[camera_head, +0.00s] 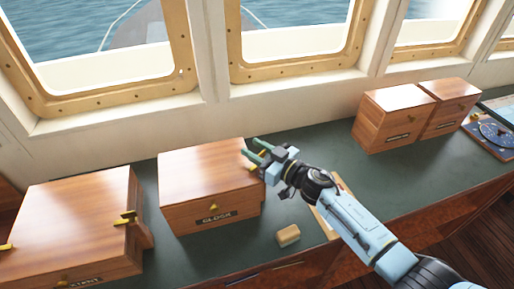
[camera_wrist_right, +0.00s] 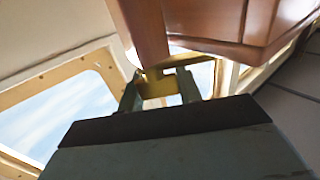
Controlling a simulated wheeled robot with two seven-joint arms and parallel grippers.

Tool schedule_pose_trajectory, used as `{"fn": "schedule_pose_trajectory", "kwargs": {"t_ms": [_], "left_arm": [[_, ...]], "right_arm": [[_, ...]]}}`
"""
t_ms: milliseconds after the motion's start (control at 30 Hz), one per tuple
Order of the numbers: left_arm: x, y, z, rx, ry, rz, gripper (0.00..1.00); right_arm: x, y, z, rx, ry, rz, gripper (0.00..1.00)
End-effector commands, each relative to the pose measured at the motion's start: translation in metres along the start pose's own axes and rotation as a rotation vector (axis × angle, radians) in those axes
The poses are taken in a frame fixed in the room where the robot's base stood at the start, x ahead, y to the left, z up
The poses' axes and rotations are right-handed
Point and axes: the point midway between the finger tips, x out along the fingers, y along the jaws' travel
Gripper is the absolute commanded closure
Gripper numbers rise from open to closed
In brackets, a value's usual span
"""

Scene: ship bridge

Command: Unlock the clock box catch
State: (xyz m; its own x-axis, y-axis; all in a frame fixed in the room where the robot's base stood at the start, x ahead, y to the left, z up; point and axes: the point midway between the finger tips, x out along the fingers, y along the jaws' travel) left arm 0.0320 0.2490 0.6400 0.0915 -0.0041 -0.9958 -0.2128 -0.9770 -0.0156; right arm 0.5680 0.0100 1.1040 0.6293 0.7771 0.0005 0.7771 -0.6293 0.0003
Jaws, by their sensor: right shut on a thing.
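The clock box (camera_head: 205,185) is a wooden box with a dark label plate and a small brass knob on its front. It stands on the green counter in the middle of the head view. My right gripper (camera_head: 254,155) reaches its right side from the right. In the right wrist view the gripper (camera_wrist_right: 160,90) is shut on the brass catch (camera_wrist_right: 155,88), beside a wooden block on the box's side. The box's wooden underside and wall (camera_wrist_right: 225,20) fill the upper right there. The catch is mostly hidden by the fingers in the head view. My left gripper is not in view.
Another wooden box (camera_head: 75,225) with a brass side catch (camera_head: 126,218) stands at the left. Two more boxes (camera_head: 395,118) stand at the back right. A small tan block (camera_head: 288,235) lies on the counter (camera_head: 320,160) below my right arm. Windows line the back.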

Motion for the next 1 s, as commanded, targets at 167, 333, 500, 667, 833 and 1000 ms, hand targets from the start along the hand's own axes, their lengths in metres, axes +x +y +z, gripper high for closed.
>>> {"fn": "schedule_pose_trajectory", "kwargs": {"t_ms": [167,333,500,667,833,1000], "left_arm": [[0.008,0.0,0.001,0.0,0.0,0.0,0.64],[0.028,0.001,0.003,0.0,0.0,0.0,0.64],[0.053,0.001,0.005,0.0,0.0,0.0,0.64],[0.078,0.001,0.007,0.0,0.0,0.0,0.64],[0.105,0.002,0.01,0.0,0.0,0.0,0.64],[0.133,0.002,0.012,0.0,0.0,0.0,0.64]], "right_arm": [[0.0,0.0,0.002,-0.006,-0.003,-0.166,0.88],[-0.001,-0.002,0.004,-0.006,-0.002,-0.327,0.88],[-0.002,-0.006,0.006,-0.006,-0.001,-0.47,0.88],[-0.002,-0.008,0.006,-0.005,0.0,-0.577,0.88],[-0.003,-0.01,0.007,-0.003,0.0,-0.677,0.88],[-0.004,-0.011,0.007,-0.003,-0.001,-0.767,0.88]]}}
